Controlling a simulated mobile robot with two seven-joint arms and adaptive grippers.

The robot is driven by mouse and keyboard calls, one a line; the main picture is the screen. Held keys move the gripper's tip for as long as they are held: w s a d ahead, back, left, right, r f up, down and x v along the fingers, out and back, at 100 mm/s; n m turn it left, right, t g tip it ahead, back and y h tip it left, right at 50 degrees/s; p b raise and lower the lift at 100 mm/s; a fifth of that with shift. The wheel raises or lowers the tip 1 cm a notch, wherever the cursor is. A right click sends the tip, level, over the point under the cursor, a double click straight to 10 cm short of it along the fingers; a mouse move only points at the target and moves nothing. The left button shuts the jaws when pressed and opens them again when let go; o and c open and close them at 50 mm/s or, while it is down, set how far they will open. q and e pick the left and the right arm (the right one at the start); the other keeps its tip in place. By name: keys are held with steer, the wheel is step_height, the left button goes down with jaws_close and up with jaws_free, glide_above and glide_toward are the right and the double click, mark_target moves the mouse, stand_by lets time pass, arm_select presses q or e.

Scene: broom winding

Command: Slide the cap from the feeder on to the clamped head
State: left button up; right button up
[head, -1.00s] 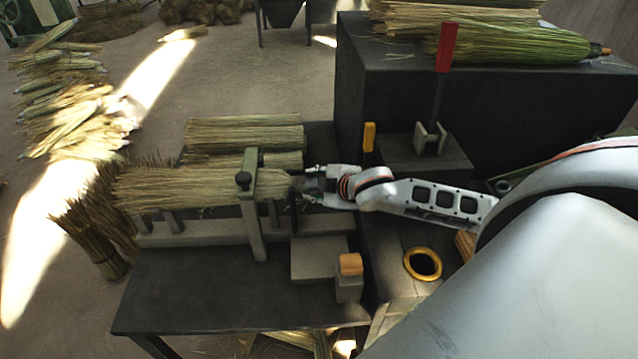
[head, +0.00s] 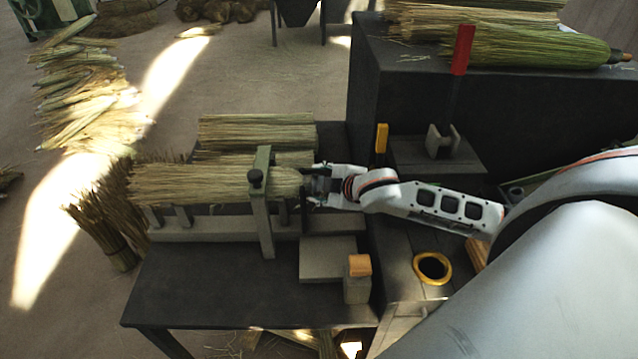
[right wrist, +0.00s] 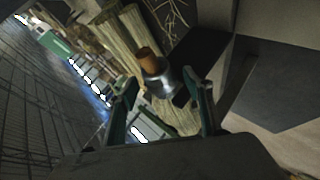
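The clamped head (head: 215,183) is a bundle of pale straw lying level, held under a grey-green clamp frame (head: 262,210) with a dark knob. My right gripper (head: 314,183) is at its right end, fingers spread above and below in the picture. In the right wrist view my right gripper (right wrist: 162,85) stands open. Between its fingers is a silver sleeve (right wrist: 160,88) with a brown stub (right wrist: 149,61), probably the cap; I see gaps on both sides of it. Straw shows just behind. Which fixture is the feeder I cannot tell. My left gripper is out of view.
An orange block (head: 359,264) sits on a grey post at the front. A gold ring (head: 433,268) is set in the bench to its right. A red lever (head: 462,50) and a yellow lever (head: 381,138) stand behind my arm. The front left of the table (head: 200,290) is clear.

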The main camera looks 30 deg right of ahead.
steer(key=v, duration=1.2)
stand_by(0.3)
